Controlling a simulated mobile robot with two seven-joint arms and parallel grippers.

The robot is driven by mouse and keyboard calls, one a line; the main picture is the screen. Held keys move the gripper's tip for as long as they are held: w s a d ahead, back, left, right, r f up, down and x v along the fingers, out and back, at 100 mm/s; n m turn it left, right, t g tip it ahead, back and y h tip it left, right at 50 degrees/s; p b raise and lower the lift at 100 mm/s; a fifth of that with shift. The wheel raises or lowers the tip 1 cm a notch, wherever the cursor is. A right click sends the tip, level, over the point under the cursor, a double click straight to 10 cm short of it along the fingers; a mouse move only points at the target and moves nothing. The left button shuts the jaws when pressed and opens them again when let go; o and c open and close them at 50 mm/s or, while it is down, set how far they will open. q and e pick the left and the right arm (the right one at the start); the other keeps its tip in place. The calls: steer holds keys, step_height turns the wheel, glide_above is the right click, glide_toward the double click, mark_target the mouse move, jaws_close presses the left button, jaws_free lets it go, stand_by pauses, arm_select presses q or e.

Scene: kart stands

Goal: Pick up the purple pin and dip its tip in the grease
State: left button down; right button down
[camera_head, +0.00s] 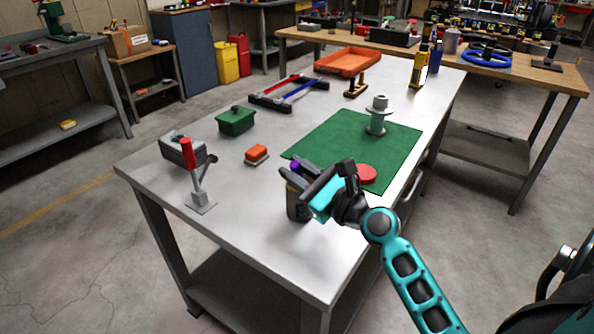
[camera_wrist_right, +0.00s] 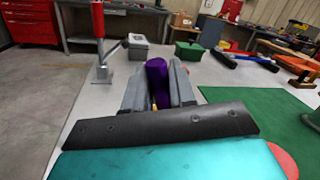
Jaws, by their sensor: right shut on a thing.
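My right gripper (camera_head: 292,176) is shut on the purple pin (camera_head: 296,163) near the front of the grey table. In the right wrist view the purple pin (camera_wrist_right: 157,76) sits between the two grey fingers (camera_wrist_right: 157,88), with a small yellowish part below it. A dark grey pot (camera_head: 297,209) stands on the table directly under the gripper and may hold the grease. Its mouth and the pin's tip are hidden behind the gripper, so I cannot tell whether the tip is inside. My left gripper is not in view.
A red-handled clamp (camera_head: 198,190), a grey box (camera_head: 188,152), an orange-topped block (camera_head: 256,154) and a green box (camera_head: 236,121) stand left of the gripper. A green mat (camera_head: 330,143) carries a grey spindle (camera_head: 377,118) and a red disc (camera_head: 366,174).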

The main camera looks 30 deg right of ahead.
mark_target(297, 161)
steer(key=shift+f+b, duration=0.4)
steer(key=shift+f, duration=0.1)
stand_by(0.8)
steer(key=shift+f, duration=0.15)
stand_by(1.1)
step_height(297, 161, up, 5)
steer(key=p, duration=0.5)
steer(key=shift+r+p, duration=0.95)
steer(key=shift+r, duration=0.2)
